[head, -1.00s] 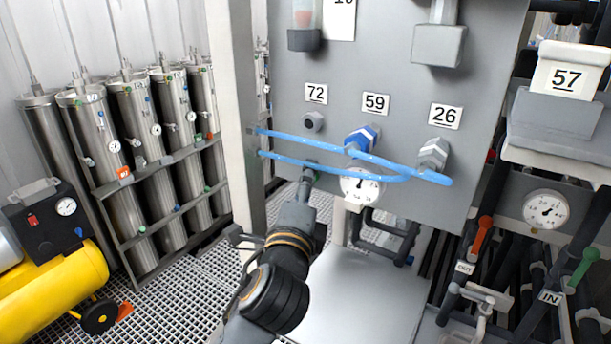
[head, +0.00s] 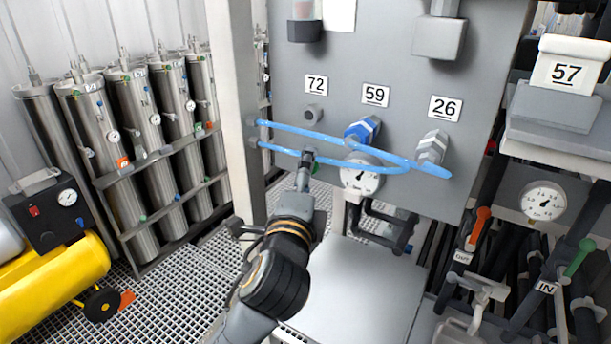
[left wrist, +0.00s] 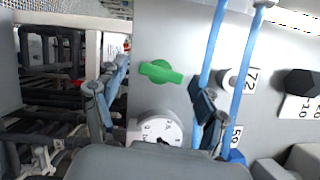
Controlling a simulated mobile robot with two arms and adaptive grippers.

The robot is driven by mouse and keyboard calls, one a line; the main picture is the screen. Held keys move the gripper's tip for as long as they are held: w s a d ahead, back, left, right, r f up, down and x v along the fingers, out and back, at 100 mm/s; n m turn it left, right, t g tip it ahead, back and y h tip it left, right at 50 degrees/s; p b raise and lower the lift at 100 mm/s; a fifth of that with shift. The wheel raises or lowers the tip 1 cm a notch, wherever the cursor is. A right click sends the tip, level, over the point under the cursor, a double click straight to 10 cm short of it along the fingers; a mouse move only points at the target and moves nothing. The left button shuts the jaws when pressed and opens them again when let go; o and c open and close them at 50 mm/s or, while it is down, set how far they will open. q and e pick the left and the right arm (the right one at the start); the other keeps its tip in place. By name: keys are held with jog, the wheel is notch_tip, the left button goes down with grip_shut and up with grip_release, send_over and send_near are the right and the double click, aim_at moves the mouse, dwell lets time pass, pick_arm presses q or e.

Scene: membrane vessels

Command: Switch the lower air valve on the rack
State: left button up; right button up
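A green valve handle (left wrist: 160,71) sits on the grey rack panel (left wrist: 172,30), to the left of label 72 in the left wrist view. In the head view it is mostly hidden behind my left gripper, with a little green (head: 310,151) showing below label 72. My left gripper (head: 306,167) points at the panel there. In the left wrist view my left gripper (left wrist: 149,91) has its fingers spread wide, one on each side of the handle, with nothing between them touching it. My right gripper is not in view.
Two blue hoses (head: 330,140) cross the panel close to my left gripper. A pressure gauge (head: 360,175) sits just right of it. Orange (head: 480,222) and green (head: 579,257) lever handles are at the lower right. A yellow compressor (head: 55,275) stands at the left.

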pick_arm(q)
jog(key=s+a, duration=0.1)
jog(key=s, duration=1.1)
jog(key=shift+a+f, duration=0.3)
jog(key=shift+f, duration=0.1)
jog(key=shift+w, duration=0.1)
